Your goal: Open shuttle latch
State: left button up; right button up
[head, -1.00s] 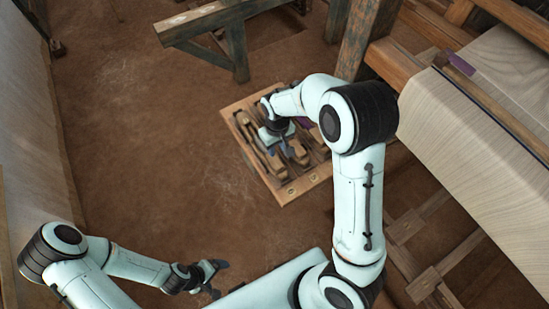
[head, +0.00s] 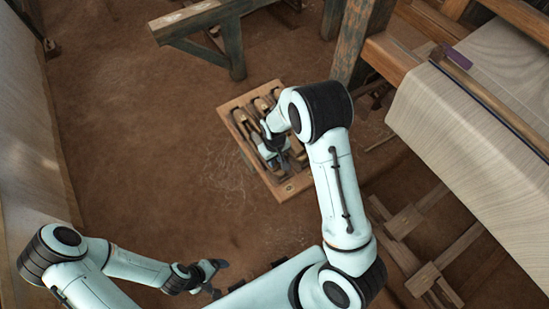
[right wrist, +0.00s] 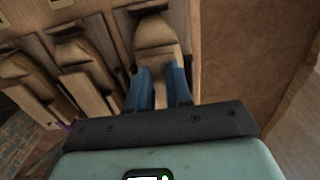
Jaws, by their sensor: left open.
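A wooden tray (head: 292,188) with several shuttles in slots lies on the earthen floor, partly hidden by my right arm in the head view. My right gripper (head: 270,158) reaches down over it. In the right wrist view its two blue fingers (right wrist: 160,88) point at the near end of a wooden shuttle (right wrist: 155,36) and stand slightly apart. I cannot tell whether they press on wood between them. No latch can be made out. My left gripper (head: 216,279) is open and empty, low in the head view, away from the tray.
More shuttles (right wrist: 78,58) lie beside it in the tray. The loom with pale cloth (head: 450,110) and a wooden post (head: 352,45) stand at the right. A timber bench frame (head: 235,45) stands behind. Bare floor (head: 140,150) left of the tray is free.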

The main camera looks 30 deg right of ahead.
grip_shut()
pick_arm(q)
jog(key=shift+f, duration=0.1)
pick_arm(e)
jog(key=n+b, duration=0.1)
jog(key=n, duration=0.2)
jog(key=shift+f, duration=0.1)
jog(key=n+b, duration=0.1)
jog(key=n, duration=0.4)
jog(key=shift+n, duration=0.4)
jog(key=n, duration=0.4)
jog(key=shift+n, duration=0.3)
pick_arm(q)
jog(key=shift+s+f+p, duration=0.3)
jog(key=shift+s+f, duration=0.45)
jog(key=shift+f, duration=0.1)
pick_arm(e)
jog(key=shift+n, duration=2.2)
